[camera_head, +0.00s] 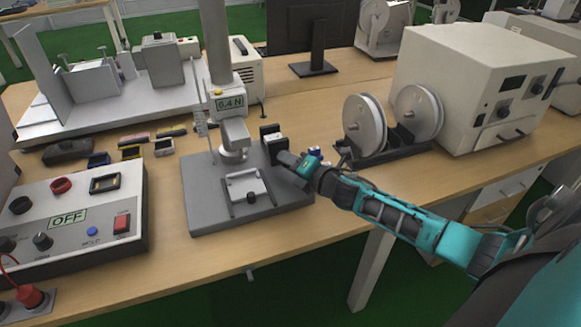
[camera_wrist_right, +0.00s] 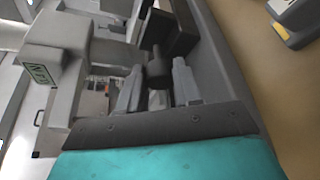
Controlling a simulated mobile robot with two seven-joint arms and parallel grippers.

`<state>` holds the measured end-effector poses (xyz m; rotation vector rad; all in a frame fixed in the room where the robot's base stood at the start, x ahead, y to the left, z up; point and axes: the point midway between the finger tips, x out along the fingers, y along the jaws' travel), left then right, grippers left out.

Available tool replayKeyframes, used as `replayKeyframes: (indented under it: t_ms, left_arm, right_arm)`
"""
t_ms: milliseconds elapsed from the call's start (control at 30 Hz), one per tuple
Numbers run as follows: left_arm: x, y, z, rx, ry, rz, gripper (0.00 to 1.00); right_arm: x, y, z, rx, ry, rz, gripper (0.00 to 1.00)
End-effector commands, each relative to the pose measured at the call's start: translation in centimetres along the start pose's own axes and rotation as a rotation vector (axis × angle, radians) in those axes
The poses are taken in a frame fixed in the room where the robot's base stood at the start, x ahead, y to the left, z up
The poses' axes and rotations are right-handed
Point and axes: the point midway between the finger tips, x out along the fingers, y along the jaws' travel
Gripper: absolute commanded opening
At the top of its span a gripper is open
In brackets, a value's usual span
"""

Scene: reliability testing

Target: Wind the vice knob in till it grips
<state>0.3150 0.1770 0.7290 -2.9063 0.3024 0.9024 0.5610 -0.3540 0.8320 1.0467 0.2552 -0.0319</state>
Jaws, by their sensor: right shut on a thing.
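The test stand's grey base plate (camera_head: 205,210) carries a vice with a black upright block (camera_head: 270,137), which also shows in the wrist view (camera_wrist_right: 168,38). The dark round vice knob (camera_wrist_right: 157,68) sticks out of the block toward my right gripper. My right gripper (camera_head: 290,160) reaches in from the right at the plate's right edge. In the wrist view its two grey fingers (camera_wrist_right: 157,85) stand on either side of the knob, shut on it. In the head view the gripper largely hides the knob. The left gripper is not in view.
The stand's column carries a display (camera_head: 230,103) reading 0.4 N above a pale platform (camera_head: 247,188). A control box (camera_head: 80,222) showing OFF stands at left. Two white reels (camera_head: 366,124) and a large cream machine (camera_head: 460,80) stand at right. Small parts lie left of the stand.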

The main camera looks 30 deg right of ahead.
Motion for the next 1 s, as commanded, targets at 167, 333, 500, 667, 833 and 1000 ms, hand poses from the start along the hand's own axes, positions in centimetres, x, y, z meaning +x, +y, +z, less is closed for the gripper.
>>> replayKeyframes:
  t_ms: [167,333,500,667,833,1000]
  left_arm:
    - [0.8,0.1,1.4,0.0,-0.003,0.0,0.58]
    - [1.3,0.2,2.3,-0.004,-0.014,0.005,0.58]
    - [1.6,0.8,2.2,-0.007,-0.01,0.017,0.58]
    - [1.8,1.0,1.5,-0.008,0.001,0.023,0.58]
    - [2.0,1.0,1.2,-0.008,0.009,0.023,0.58]
    - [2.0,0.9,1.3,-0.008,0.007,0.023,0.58]
  right_arm:
    - [0.1,-0.5,-0.1,0.152,0.001,0.063,0.03]
    - [0.1,-0.5,-0.1,0.277,0.005,0.115,0.03]
    - [0.1,-0.5,0.0,0.371,0.007,0.154,0.03]
    - [0.1,-0.5,0.0,0.43,0.008,0.179,0.03]
    - [0.1,-0.4,0.1,0.463,0.01,0.194,0.03]
    - [0.0,-0.4,0.1,0.475,0.01,0.199,0.03]
